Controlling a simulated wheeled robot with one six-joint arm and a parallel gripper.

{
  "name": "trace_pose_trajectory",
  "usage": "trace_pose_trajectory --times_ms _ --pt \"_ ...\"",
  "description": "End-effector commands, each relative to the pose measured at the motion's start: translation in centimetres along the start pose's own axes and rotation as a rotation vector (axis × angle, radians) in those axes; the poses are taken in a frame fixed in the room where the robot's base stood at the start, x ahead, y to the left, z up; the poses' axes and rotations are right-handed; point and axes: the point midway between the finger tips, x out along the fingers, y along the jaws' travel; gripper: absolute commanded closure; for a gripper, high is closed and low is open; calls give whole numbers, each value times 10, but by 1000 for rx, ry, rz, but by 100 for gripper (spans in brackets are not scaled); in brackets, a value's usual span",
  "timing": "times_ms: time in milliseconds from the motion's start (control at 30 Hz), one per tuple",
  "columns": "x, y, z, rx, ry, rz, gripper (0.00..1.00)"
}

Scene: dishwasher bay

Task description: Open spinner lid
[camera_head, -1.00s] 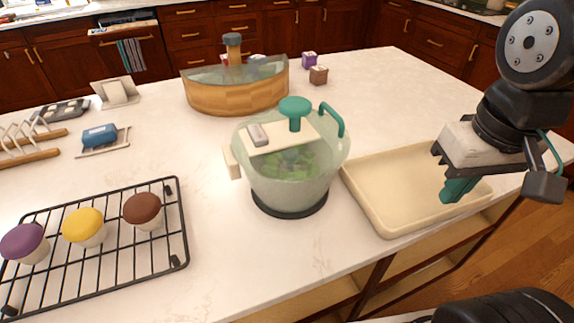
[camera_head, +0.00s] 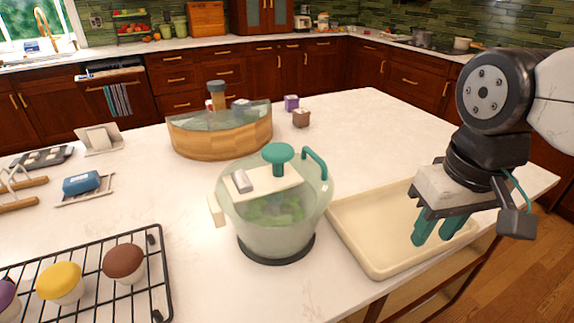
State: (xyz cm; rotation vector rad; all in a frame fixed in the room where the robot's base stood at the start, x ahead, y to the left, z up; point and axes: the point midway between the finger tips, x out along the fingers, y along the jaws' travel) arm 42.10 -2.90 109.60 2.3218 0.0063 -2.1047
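The salad spinner (camera_head: 270,227) is a translucent pale green bowl on a dark base ring, with green leaves inside. Its lid (camera_head: 262,184) is on top, with a cream bar, a grey button piece, a teal knob (camera_head: 278,153) and a teal loop handle (camera_head: 315,163) at the right. The lid looks closed. My gripper (camera_head: 436,231) is to the right of the spinner, over the cream tray, pointing down. Its two teal fingers are a little apart with nothing between them. It touches no part of the spinner.
A cream tray (camera_head: 376,262) lies right of the spinner, below my gripper. A black cooling rack (camera_head: 100,275) with cupcakes is at the left front. A wooden glass-lidded container (camera_head: 222,140) stands behind. The counter at the back right is clear.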

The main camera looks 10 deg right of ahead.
Motion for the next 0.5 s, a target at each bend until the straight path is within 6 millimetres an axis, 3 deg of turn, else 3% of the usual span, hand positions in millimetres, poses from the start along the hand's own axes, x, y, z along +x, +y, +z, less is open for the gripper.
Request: trace_pose_trajectory --times_ms 67,167,500 --pt "3 -3 -8 -15 -34 -2 67" --pt "-3 -12 -35 -39 -71 -17 67" --pt "-43 -74 -176 -171 -149 -133 67"
